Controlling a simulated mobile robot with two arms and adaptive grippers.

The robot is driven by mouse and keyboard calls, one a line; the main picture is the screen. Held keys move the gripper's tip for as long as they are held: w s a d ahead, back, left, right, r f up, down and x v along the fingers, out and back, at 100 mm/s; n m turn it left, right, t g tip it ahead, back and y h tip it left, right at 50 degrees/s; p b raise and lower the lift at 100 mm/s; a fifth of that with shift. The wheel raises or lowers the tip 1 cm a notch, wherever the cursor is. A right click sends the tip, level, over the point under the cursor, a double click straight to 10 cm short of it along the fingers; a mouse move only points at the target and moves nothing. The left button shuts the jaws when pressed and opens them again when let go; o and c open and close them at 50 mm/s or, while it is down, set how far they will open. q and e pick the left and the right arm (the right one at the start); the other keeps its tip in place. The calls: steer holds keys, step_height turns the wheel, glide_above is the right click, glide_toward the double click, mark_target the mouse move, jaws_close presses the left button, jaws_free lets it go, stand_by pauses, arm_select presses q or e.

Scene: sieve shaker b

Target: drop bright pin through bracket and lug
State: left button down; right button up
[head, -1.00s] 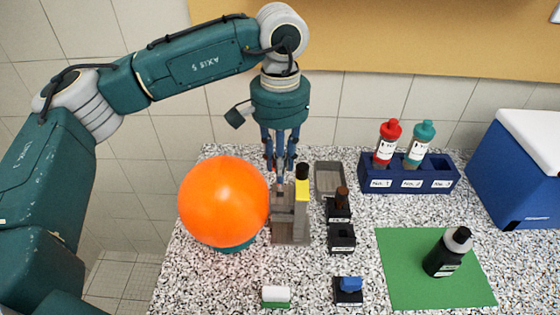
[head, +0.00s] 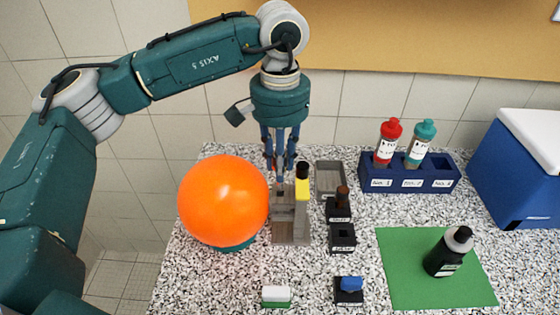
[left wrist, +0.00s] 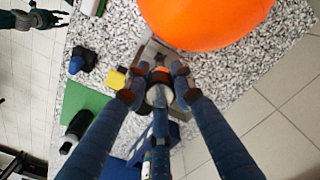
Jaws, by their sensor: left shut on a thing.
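My left gripper (head: 280,178) points straight down over the grey bracket fixture (head: 290,238), just left of its yellow-marked post. In the left wrist view its fingers (left wrist: 157,82) are closed around a short round piece with a pale body and a dark, reddish-rimmed top, which I take to be the bright pin (left wrist: 158,97). The pin's lower end and the holes in the bracket and lug are hidden or too small to make out. I cannot tell whether the pin has entered a hole. A dark green part at the wrist view's upper left looks like my right gripper (left wrist: 52,18); its fingers are unclear.
A large orange ball (head: 223,200) on a teal base stands close left of the fixture. A grey tray (head: 329,194) and small black holders (head: 342,240) stand to its right.

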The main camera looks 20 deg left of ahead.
mark_target(280, 188)
arm_select(q)
steer(key=shift+b, duration=0.35)
stand_by(0.7)
steer(key=shift+f+b, duration=0.65)
steer(key=shift+f, duration=0.1)
steer(key=shift+f+b, duration=2.3)
steer(key=shift+f, duration=0.5)
steer(key=c, duration=1.4)
jaws_free()
steer(key=shift+r, duration=0.25)
step_height(280, 188, up, 12)
steer(key=shift+f, duration=0.2)
